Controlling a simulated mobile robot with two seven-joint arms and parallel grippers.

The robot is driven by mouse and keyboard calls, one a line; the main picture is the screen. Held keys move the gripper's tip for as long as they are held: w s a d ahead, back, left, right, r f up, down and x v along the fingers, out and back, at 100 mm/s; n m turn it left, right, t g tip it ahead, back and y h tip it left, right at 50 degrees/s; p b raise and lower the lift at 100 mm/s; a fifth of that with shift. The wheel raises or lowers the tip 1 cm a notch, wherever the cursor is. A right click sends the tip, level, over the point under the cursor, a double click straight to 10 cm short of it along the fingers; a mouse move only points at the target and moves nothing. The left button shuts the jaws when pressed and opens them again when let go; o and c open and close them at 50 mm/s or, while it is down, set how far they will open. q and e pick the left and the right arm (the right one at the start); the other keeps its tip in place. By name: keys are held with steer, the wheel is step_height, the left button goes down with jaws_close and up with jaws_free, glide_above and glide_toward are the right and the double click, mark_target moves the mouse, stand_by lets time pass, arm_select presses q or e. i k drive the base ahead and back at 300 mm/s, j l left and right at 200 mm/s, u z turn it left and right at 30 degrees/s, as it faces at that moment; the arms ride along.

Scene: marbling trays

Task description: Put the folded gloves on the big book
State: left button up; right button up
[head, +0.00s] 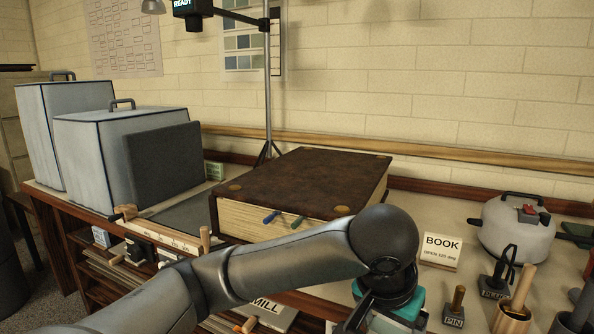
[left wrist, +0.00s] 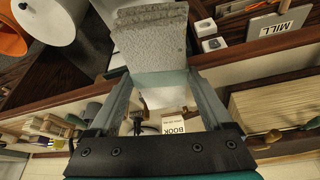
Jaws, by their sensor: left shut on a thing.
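The big book (head: 315,178) lies flat on the counter in the head view, with a dark brown cover, brass corners and cream page edges. Its page edges also show at the right of the left wrist view (left wrist: 275,104). My left gripper (left wrist: 155,78) is shut on a grey, rough-textured folded thing, which I take to be the folded gloves (left wrist: 150,38). They stick out beyond the fingertips. In the head view my left arm crosses in front of the book, and its fingers and the gloves are hidden or out of frame. My right gripper is not in view.
A BOOK card (head: 441,250) stands right of the book, near a grey pot (head: 515,228) and labelled tool holders. Grey cases (head: 95,165) stand at the left. A stand pole (head: 267,90) rises behind the book. Two small clips or handles (head: 271,217) show at its front edge.

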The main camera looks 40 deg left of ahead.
mark_target(318, 183)
steer(key=k+j, duration=0.1)
steer(key=j, duration=1.05)
steer(key=k+j, duration=0.15)
steer(key=j, duration=0.4)
steer(key=j+z, duration=0.05)
